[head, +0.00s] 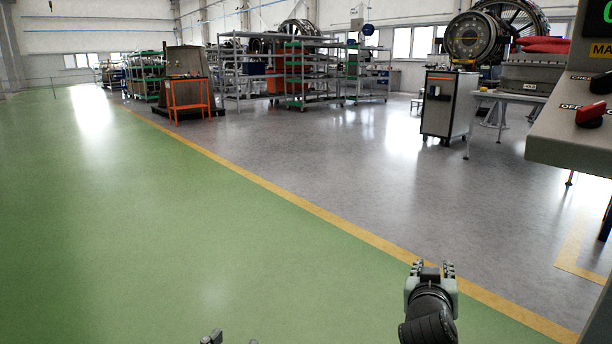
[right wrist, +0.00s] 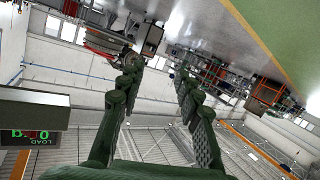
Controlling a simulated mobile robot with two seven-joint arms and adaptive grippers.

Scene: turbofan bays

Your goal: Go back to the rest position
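My right gripper (head: 431,267) shows at the lower right of the head view, above the floor by the yellow line. In the right wrist view its two fingers (right wrist: 157,68) stand apart with nothing between them, so it is open and empty. Only a small tip of my left gripper (head: 213,338) shows at the bottom edge of the head view; the rest is out of the frame. Neither gripper touches anything that I can see.
A grey control panel (head: 562,140) with a red knob (head: 590,114) juts in at the right edge. A cabinet (head: 449,106) and a table (head: 496,97) stand beyond. An orange stand (head: 188,98) and shelves are farther back. The green floor (head: 150,220) is clear.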

